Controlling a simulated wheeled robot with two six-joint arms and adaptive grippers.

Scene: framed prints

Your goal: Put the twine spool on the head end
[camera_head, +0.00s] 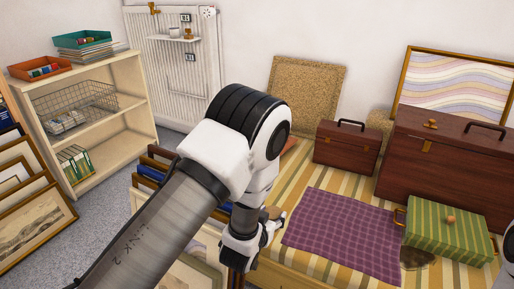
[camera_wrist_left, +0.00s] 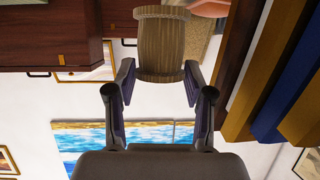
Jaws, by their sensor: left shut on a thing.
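The twine spool (camera_wrist_left: 162,45), ribbed and brown with paler flanges, is between the fingers of my left gripper (camera_wrist_left: 160,78) in the wrist view. The gripper is shut on it. In the head view my left gripper (camera_head: 274,226) hangs at the left edge of the striped bench top (camera_head: 302,178), and the spool is mostly hidden by the gripper. Which part of the bench is the head end cannot be told from the frames. My right gripper is not in view.
A purple checked cloth (camera_head: 343,235) lies flat on the bench. A green striped case (camera_head: 447,229), a small brown case (camera_head: 346,149), a large brown case (camera_head: 440,165) and a cork panel (camera_head: 305,92) stand around it. Framed prints (camera_head: 30,215) and a shelf (camera_head: 110,130) are left.

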